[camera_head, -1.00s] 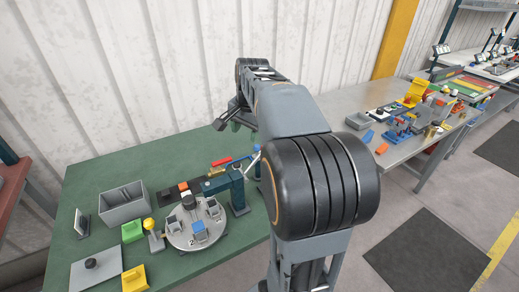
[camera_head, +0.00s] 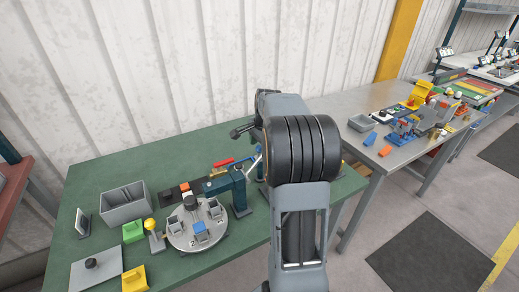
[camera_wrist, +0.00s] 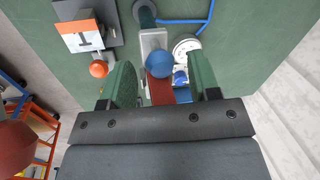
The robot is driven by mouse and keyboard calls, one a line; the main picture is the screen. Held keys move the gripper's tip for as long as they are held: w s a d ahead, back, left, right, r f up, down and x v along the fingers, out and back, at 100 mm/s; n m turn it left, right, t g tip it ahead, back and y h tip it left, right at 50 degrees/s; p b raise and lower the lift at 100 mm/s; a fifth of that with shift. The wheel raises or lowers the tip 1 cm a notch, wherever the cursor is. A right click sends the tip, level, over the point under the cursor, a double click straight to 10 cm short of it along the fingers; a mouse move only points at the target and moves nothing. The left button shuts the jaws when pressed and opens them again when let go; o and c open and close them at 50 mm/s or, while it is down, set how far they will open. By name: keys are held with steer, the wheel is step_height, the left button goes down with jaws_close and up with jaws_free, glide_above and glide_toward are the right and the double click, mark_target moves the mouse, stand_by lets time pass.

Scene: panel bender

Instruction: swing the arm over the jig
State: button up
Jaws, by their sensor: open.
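My gripper (camera_wrist: 160,66) is open in the wrist view, its two green fingers apart over the green table. A blue ball (camera_wrist: 159,64), part of a red bar (camera_wrist: 160,92) and a grey plate (camera_wrist: 152,40) show between and beyond the fingers; no contact is visible. In the head view, a teal fixture with a post (camera_head: 238,190), a red handle (camera_head: 223,162) and a blue lever (camera_head: 257,161) stands on the table. I cannot tell which part is the jig.
Left of the fixture are a round grey turntable (camera_head: 183,239), a grey bin (camera_head: 126,214), a green block (camera_head: 133,232) and a yellow block (camera_head: 134,279). A metal table (camera_head: 365,158) with parts stands at right. The green table's back left (camera_head: 110,170) is clear.

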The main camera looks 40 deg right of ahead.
steer(key=shift+w+f, duration=0.2)
steer(key=shift+f, duration=0.8)
jaws_close()
